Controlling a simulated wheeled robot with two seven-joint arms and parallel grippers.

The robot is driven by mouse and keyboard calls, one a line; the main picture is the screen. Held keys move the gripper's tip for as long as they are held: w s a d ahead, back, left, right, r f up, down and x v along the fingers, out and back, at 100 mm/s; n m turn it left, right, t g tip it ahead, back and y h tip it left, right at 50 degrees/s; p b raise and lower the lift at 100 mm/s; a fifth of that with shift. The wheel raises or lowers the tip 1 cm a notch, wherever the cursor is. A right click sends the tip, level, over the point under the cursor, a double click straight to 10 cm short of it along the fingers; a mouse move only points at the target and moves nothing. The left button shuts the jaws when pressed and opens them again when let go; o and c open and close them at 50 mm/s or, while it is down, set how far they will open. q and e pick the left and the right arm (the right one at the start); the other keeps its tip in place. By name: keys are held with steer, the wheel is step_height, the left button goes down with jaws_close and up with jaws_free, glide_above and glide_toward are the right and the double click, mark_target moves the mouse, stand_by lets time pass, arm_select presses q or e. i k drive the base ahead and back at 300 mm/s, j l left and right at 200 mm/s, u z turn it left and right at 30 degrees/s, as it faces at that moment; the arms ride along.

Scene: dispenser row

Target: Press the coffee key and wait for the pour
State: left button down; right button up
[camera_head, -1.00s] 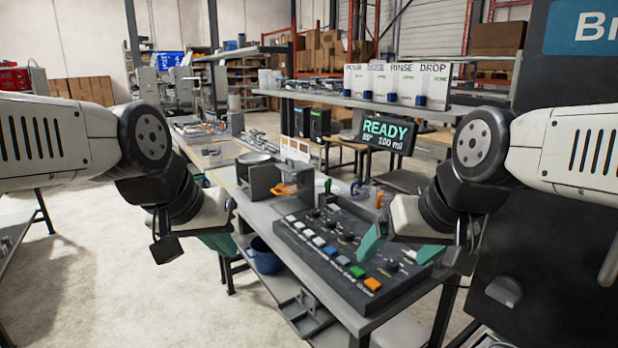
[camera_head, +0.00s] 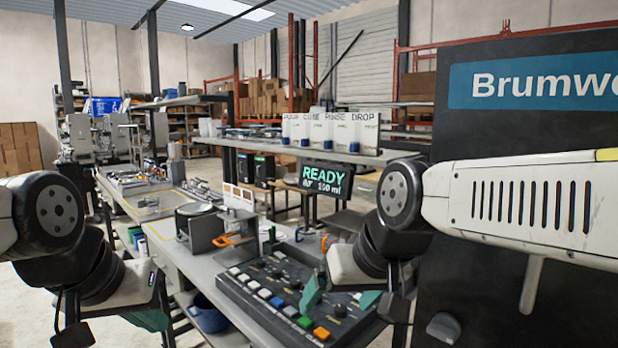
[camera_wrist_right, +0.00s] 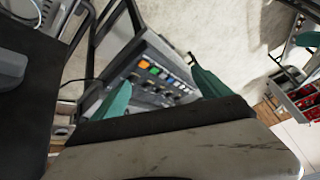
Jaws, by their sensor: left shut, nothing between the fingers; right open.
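The dark control panel (camera_head: 262,267) lies on the bench, with a row of white, blue, green and orange keys along its front edge and knobs behind. Key lettering is too small to read, so I cannot tell which is the coffee key. The display (camera_head: 326,181) reads READY and 100 ml. My right gripper (camera_head: 340,297) is open, its teal fingers apart over the panel's right part. In the right wrist view the panel (camera_wrist_right: 150,52) shows between the open fingers (camera_wrist_right: 163,90). My left gripper (camera_head: 150,319) is shut and empty, left of the bench.
A grey holder with an orange clip (camera_head: 232,240) sits left of the panel. A blue bucket (camera_head: 207,316) is below the bench. A dark cabinet (camera_head: 540,120) stands at right.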

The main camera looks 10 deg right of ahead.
mark_target(234, 270)
steer(key=k, duration=0.4)
steer(key=k+z, duration=0.1)
steer(key=z, duration=0.8)
steer(key=k+l+z, duration=0.1)
steer(key=z, duration=0.35)
steer(key=i+j+z, duration=0.2)
steer(key=j, duration=0.15)
steer(key=i+j+z, duration=0.1)
steer(key=j+z, duration=0.15)
steer(key=i+j, duration=0.1)
steer(key=k+j+u, duration=0.25)
steer(key=k, duration=0.15)
steer(key=i+j+u, duration=0.1)
steer(key=u, duration=0.25)
steer(key=i+j+u, duration=0.2)
steer(key=u, duration=0.15)
